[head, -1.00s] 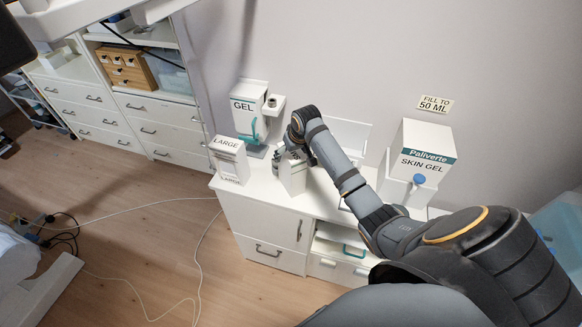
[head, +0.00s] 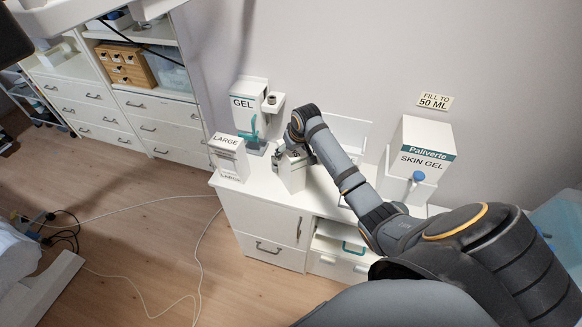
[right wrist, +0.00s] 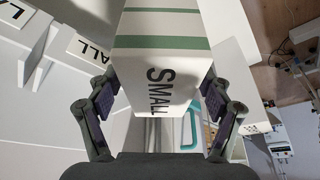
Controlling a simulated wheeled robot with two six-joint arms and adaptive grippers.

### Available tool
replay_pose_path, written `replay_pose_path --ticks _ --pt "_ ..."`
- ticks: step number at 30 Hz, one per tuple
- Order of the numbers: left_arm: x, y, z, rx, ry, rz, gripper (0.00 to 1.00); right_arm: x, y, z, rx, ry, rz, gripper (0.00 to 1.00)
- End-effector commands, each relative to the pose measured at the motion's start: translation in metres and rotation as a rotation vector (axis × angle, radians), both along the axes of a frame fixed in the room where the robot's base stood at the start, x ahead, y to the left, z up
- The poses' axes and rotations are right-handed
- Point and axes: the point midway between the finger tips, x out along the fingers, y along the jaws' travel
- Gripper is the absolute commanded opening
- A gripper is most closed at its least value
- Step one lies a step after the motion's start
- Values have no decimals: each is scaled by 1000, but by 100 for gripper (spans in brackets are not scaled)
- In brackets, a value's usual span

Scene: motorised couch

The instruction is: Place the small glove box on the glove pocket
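The small glove box (head: 292,174) is a white carton above the front part of the cabinet top. In the right wrist view the box (right wrist: 160,75) shows the word SMALL and green stripes, between my right fingers. My right gripper (head: 286,154) is closed around its sides, both pads against it. Its underside is hidden, so I cannot tell if it touches the cabinet. My left gripper is not in view.
A LARGE glove box (head: 228,152) stands at the cabinet's left end. A GEL dispenser (head: 246,112) stands behind it by the wall. A Paliverte skin gel box (head: 420,158) is at the right.

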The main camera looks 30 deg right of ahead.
Motion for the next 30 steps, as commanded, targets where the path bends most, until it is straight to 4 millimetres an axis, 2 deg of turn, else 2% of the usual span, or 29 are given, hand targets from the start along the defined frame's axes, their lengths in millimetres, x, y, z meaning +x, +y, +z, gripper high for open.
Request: replay_pose_path --ticks 1,2,16,27,30 --pt "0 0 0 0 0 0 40 0 0 0 0 0 0 67" --pt "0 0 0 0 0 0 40 0 0 0 0 0 0 63" --pt "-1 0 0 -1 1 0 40 0 0 0 0 0 0 0" --pt "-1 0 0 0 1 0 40 1 0 7 -1 -4 0 0" --pt "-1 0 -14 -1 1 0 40 2 -1 14 -3 -8 0 0"
